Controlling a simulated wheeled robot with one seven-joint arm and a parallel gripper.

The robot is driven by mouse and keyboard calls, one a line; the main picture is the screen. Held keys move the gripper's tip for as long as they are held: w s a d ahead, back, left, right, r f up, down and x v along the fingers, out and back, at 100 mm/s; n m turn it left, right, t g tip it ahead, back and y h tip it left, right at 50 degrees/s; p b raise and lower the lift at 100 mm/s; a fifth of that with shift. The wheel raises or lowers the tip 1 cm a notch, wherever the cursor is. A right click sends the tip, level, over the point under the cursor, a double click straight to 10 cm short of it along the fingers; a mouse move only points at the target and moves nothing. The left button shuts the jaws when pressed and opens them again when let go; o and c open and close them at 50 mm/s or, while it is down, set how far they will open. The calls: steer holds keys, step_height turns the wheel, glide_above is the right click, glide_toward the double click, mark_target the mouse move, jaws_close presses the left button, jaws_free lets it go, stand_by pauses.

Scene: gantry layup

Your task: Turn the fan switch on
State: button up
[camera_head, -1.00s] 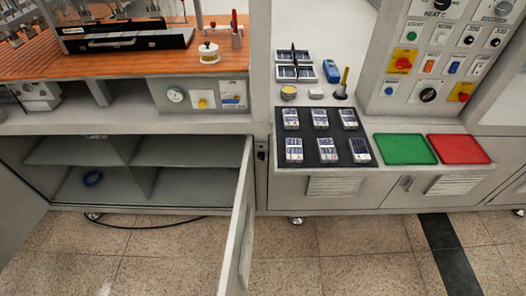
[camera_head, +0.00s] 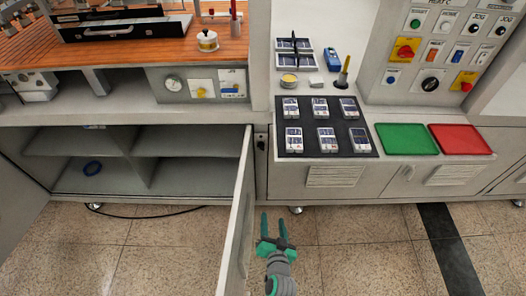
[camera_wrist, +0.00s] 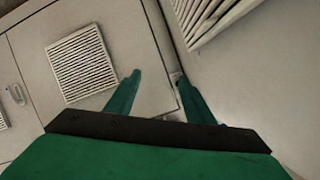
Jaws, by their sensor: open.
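A grey control panel (camera_head: 445,104) stands at the upper right, with an orange rocker (camera_head: 433,50), a blue rocker (camera_head: 457,54), a red rotary switch on yellow (camera_head: 405,49) and several knobs. A smaller panel under the wooden bench carries a gauge (camera_head: 173,85), a yellow knob (camera_head: 201,91) and a blue switch (camera_head: 232,90). The labels are too small to tell which is the fan switch. My green gripper (camera_head: 273,225) is open and empty, low in front of the cabinets and far from both panels. The wrist view shows its spread fingers (camera_wrist: 157,78) before cabinet fronts.
An open cabinet door (camera_head: 238,215) juts out just left of my gripper. The counter holds a black mat (camera_head: 324,151) with several small packs, a green tray (camera_head: 406,139) and a red tray (camera_head: 461,139). The floor to the right is clear.

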steer(key=w+r+y, duration=0.2)
steer(key=w+r, duration=0.1)
steer(key=w, duration=0.9)
steer(key=m+y, duration=0.1)
steer(key=y, duration=0.1)
glide_toward(262, 149)
steer(key=shift+h, duration=0.4)
steer(key=x, duration=0.8)
steer(key=shift+w+a+r, duration=0.1)
steer(key=shift+a+r, duration=0.15)
steer(key=shift+a, duration=0.05)
steer(key=c, duration=1)
